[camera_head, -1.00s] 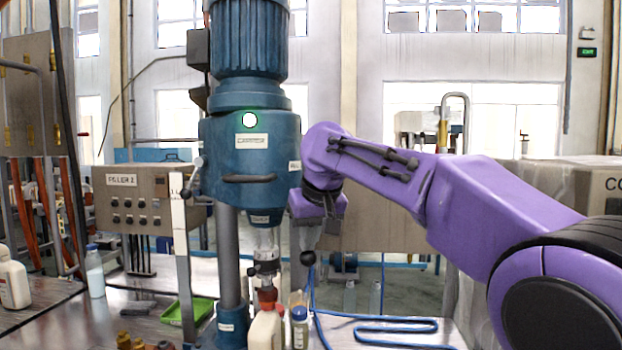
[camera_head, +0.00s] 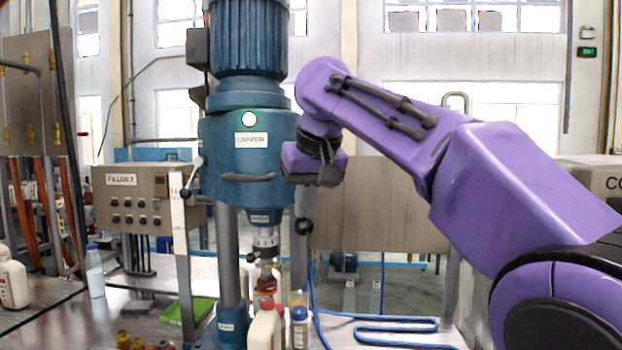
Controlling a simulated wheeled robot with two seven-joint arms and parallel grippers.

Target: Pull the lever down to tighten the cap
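The blue capper machine (camera_head: 225,160) stands at centre with a green-lit lamp on its front. Under its head, the chuck (camera_head: 265,240) hangs above a white bottle (camera_head: 265,328) with a red cap (camera_head: 267,300). A gap shows between chuck and cap, partly crossed by small dark knobs. My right gripper (camera_head: 305,208) points down at the capper's right side, its grey fingers seen edge-on. A dark round knob (camera_head: 304,227) is at the fingertips; whether the fingers close on it cannot be told. My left gripper is not in view.
A control box (camera_head: 150,197) labelled filler and a silver lever (camera_head: 193,172) stand left of the capper. A green tray (camera_head: 188,311), white bottles (camera_head: 13,282) and small brown caps lie on the table. A blue hose (camera_head: 400,328) runs along the right, where the table is mostly clear.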

